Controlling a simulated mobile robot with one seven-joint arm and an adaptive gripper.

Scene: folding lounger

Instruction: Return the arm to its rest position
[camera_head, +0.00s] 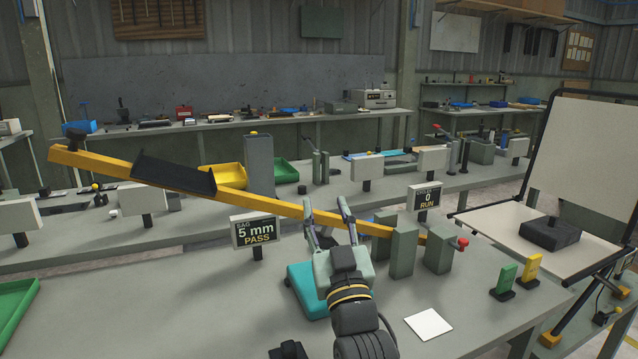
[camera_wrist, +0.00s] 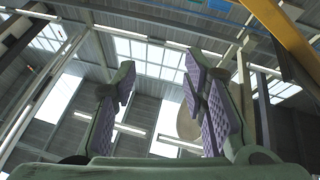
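My gripper (camera_head: 328,222) is in the middle of the head view, above the grey bench, with its two fingers spread apart and pointing up and away. In the wrist view my gripper (camera_wrist: 163,105) shows both purple-padded fingers wide apart, with nothing between them. Beyond the open fingers the wrist view shows the roof beams and skylights. A long yellow beam (camera_head: 285,205) runs tilted behind the fingers, high at the left and low at the right. The beam also crosses the upper right of the wrist view (camera_wrist: 285,40). I cannot tell how near the fingers are to it.
A dark tray (camera_head: 173,174) sits on the beam. Grey posts (camera_head: 403,253) stand right of my gripper, and a "5 mm PASS" sign (camera_head: 256,231) stands left. A teal block (camera_head: 306,290) is below. The folding lounger (camera_head: 497,222) carries a dark block (camera_head: 550,234). The bench's front left is mostly clear.

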